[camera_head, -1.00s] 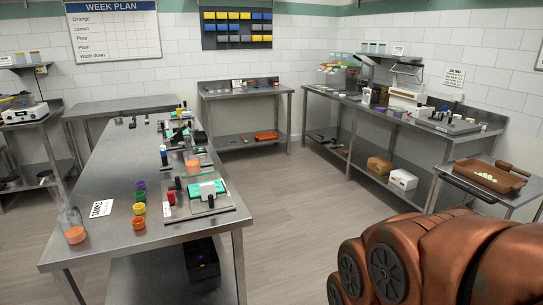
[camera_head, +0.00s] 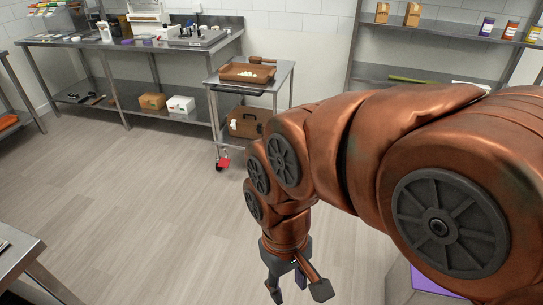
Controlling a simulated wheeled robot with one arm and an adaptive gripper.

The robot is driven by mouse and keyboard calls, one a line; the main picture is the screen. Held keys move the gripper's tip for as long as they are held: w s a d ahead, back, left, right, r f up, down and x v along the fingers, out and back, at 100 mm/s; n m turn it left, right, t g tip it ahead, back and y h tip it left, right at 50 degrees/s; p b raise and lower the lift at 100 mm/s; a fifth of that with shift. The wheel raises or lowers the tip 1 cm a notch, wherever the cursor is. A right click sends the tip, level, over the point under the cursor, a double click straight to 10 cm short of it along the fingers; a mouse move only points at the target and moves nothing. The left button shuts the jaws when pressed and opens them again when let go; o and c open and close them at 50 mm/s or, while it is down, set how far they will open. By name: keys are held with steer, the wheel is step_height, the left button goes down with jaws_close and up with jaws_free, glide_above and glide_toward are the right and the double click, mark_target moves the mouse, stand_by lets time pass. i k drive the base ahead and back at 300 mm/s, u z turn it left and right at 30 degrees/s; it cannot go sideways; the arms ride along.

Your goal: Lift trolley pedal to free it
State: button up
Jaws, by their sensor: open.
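The trolley (camera_head: 213,86) is a small steel table on legs, standing right of the long back bench. A red pedal (camera_head: 224,163) shows low at its near-left leg, close to the floor. It is small here, and its exact position is hard to tell. My gripper (camera_head: 298,294) hangs at the bottom centre, pointing down, with its dark fingers spread and nothing between them. It is well apart from the pedal, nearer to me and to the right.
A brown tray (camera_head: 247,72) with pale pieces lies on the trolley top, and a brown case (camera_head: 246,122) sits on its lower shelf. A steel bench (camera_head: 65,42) stands at the back left. A shelf rack (camera_head: 450,44) stands at the right. The wooden floor (camera_head: 130,190) is clear.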

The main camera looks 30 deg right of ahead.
mark_target(224, 162)
steer(key=z, duration=0.45)
steer(key=i, duration=2.75)
steer(key=u, duration=1.8)
